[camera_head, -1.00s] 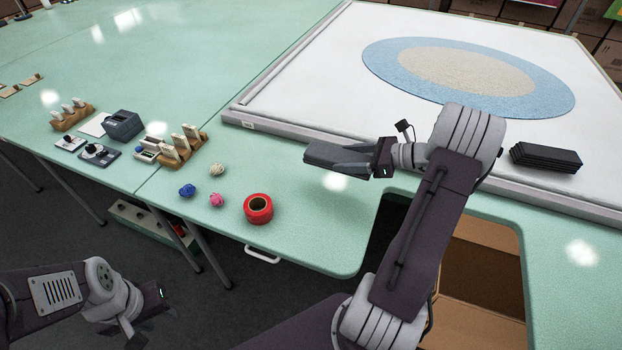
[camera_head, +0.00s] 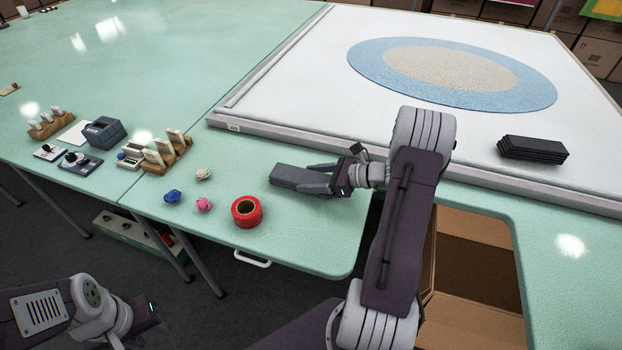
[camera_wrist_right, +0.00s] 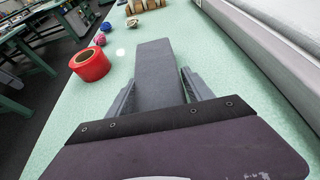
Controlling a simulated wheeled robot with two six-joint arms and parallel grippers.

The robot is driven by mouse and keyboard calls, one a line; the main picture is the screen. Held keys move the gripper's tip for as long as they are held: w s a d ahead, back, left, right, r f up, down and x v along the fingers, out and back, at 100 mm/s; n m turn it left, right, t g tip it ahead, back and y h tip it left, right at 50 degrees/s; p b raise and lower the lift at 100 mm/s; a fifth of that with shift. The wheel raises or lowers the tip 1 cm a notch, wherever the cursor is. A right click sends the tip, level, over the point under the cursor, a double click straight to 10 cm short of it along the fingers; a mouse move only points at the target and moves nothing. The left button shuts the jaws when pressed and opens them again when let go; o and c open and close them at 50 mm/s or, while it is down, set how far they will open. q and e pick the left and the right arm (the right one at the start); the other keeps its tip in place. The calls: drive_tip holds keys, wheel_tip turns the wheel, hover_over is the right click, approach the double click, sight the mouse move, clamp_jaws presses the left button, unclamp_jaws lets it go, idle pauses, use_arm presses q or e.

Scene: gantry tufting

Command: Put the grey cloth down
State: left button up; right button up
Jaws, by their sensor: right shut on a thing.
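The grey cloth (camera_head: 297,177) is a flat, dark grey folded strip. My right gripper (camera_head: 318,181) is shut on its near end, just above or at the green table between the red tape roll and the white frame's edge. In the right wrist view the cloth (camera_wrist_right: 158,75) extends forward from between the fingers (camera_wrist_right: 160,92). I cannot tell whether its underside touches the table. My left gripper (camera_head: 140,318) hangs at the lower left, off the table; its fingertips are hard to make out.
The red tape roll (camera_head: 247,211) stands left of the cloth, with pink (camera_head: 203,205), blue (camera_head: 172,197) and cream (camera_head: 203,174) yarn balls beyond. A black stack (camera_head: 532,149) lies on the white bed (camera_head: 300,100). A table cutout holds a cardboard box (camera_head: 470,270).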

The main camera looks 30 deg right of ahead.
drive_tip(key=shift+f, duration=0.2)
drive_tip(key=o, duration=1.5)
drive_tip(key=shift+r, duration=0.25)
drive_tip(key=p+v, duration=0.1)
drive_tip(key=v, duration=1.1)
drive_tip(key=shift+d+p, duration=0.1)
drive_tip(key=shift+p, duration=0.25)
drive_tip(key=shift+f, duration=0.1)
